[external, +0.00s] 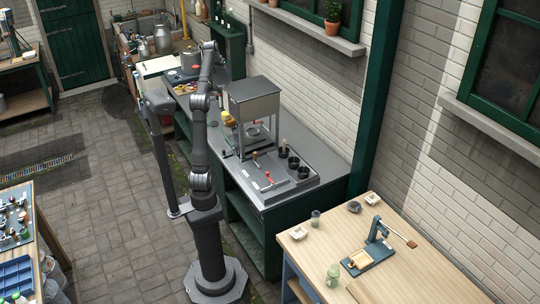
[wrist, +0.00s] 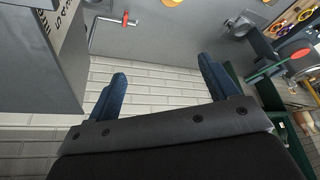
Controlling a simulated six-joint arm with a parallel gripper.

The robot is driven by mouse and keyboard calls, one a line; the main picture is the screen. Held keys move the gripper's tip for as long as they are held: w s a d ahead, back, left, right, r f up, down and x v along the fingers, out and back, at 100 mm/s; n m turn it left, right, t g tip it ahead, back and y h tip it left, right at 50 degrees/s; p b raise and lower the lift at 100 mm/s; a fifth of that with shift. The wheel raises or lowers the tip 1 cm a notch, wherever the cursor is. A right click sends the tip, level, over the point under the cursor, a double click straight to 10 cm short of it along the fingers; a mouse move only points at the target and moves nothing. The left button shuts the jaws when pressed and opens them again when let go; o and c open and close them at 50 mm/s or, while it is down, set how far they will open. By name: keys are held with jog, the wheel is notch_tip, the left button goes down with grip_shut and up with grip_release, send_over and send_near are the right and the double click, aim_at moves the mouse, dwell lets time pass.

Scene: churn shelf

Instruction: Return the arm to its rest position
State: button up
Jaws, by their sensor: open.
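My arm (external: 201,140) stands nearly upright on its base beside the green-sided workbench. In the wrist view, my gripper (wrist: 162,68) has two blue fingers spread well apart. Nothing is between the fingers; white brick wall shows behind the gap. In the external view the fingers are too small to make out at the upper end of the arm.
A grey box-shaped machine (external: 252,101) stands on the grey worktop (external: 243,178), with black cups (external: 293,162) and a red-handled part (external: 268,176) near it. A wooden table (external: 410,270) with a blue press (external: 372,250) is at front right. Paved floor (external: 95,215) lies open at left.

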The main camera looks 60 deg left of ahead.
jog(key=w+d, duration=0.4)
jog(key=w+d+r+m, duration=0.1)
jog(key=w+d, duration=0.3)
jog(key=w+d+m, duration=0.1)
jog(key=w+d, duration=0.3)
jog(key=shift+w+d+r+h, duration=0.1)
jog(key=shift+w+r+h, duration=0.1)
jog(key=shift+r+h, duration=0.2)
jog(key=shift+o, duration=0.2)
jog(key=o, duration=0.4)
